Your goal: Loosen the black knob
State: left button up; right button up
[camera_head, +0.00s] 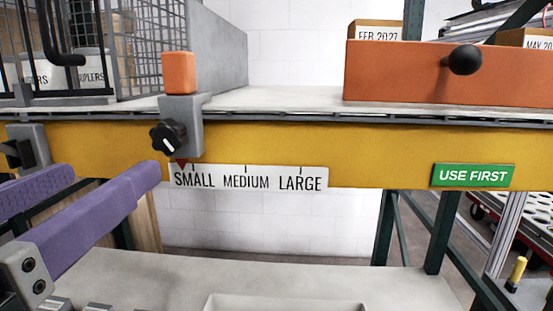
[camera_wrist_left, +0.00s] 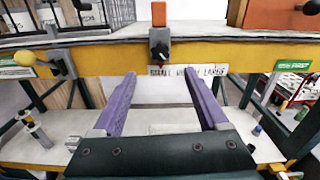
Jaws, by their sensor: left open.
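The black knob (camera_head: 168,137) is on the front of a grey clamp (camera_head: 187,110) topped by an orange block (camera_head: 179,72). The clamp sits on the yellow beam (camera_head: 360,150). A red pointer under it is at SMALL on the white label (camera_head: 248,179). My left gripper (camera_head: 108,172) has purple fingers, spread apart and empty, in front of the beam, below and left of the knob in the head view. In the left wrist view the knob (camera_wrist_left: 159,50) is ahead, between and beyond the fingertips of the left gripper (camera_wrist_left: 160,74). My right gripper is not in view.
An orange drawer (camera_head: 400,75) with a black ball handle (camera_head: 463,60) is on the upper shelf at right. A wire cage (camera_head: 145,45) stands behind the clamp. A grey table (camera_head: 260,280) lies below the beam. A green USE FIRST label (camera_head: 472,175) is at right.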

aim_at(165, 139)
pick_arm(q)
jog(key=w, duration=0.8)
jog(key=shift+w+d+r, duration=0.15)
jog(key=shift+w+r, duration=0.05)
jog(key=shift+w, duration=0.15)
jog(key=shift+w+f, duration=0.1)
jog(key=shift+w, duration=0.4)
grip_shut()
